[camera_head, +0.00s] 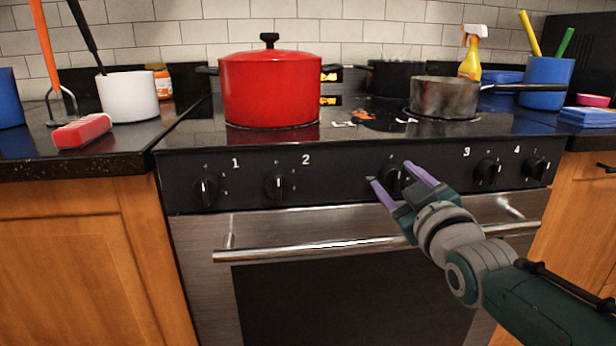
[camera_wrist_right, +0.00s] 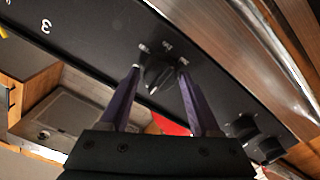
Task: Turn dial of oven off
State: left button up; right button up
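The oven's dial is a black knob (camera_head: 391,178) in the middle of the black front panel, between dials 2 and 3. In the right wrist view the knob (camera_wrist_right: 160,75) lies between my fingertips, with small light marks around it. My right gripper (camera_head: 392,178) is open, its two purple fingers (camera_wrist_right: 158,80) on either side of the knob. Whether they touch it, I cannot tell. The knob is partly hidden by the fingers in the head view. My left gripper is in neither view.
Other dials on the panel include dial 1 (camera_head: 206,190), dial 2 (camera_head: 277,184), dial 3 (camera_head: 487,171) and dial 4 (camera_head: 537,168). The oven handle (camera_head: 310,251) runs below. A red pot (camera_head: 268,88) and a metal saucepan (camera_head: 443,98) stand on the stovetop.

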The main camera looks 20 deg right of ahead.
jog(key=shift+o, duration=1.2)
jog(key=shift+s+a, duration=0.1)
jog(key=shift+s, duration=0.25)
jog(key=p+v, duration=0.3)
jog(key=v, duration=0.6)
jog(key=shift+p, duration=0.35)
jog(key=shift+s, duration=0.15)
